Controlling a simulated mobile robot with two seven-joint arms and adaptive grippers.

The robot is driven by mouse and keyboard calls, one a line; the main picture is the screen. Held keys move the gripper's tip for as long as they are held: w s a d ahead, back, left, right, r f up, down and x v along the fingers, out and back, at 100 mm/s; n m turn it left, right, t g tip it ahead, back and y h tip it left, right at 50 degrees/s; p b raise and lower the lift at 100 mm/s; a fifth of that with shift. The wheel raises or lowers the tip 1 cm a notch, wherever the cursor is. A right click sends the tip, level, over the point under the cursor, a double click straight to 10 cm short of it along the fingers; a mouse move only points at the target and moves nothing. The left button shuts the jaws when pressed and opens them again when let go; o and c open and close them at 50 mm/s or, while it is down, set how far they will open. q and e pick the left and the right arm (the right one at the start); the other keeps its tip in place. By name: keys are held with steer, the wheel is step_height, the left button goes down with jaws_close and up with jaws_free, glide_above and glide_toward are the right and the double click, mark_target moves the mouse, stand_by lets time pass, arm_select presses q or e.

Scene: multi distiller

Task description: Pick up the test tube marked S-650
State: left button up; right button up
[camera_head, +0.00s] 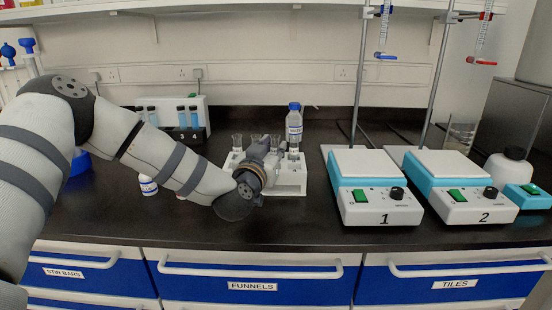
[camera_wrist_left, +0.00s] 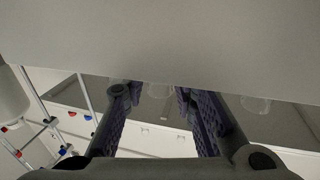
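My left gripper (camera_head: 262,154) is over the white rack (camera_head: 290,189) in the head view, and the arm hides part of the rack. In the left wrist view its two purple-padded fingers (camera_wrist_left: 158,95) stand apart, with nothing clearly held between them. Several clear glass vessels (camera_head: 237,142) stand in the rack around the gripper. A taller blue-capped, labelled bottle (camera_head: 294,128) stands at the rack's right back. Several small tubes with blue contents (camera_head: 182,116) stand at the back left. I cannot read S-650 on any tube. My right gripper is not in view.
Hot plate 1 (camera_head: 383,206) and hot plate 2 (camera_head: 460,204), with upright rods, stand to the right. A small white bottle (camera_head: 148,185) stands left of the rack, near my arm. The dark counter (camera_head: 285,228) is clear in front of the rack.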

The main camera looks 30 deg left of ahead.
arm_select(q)
jaws_close()
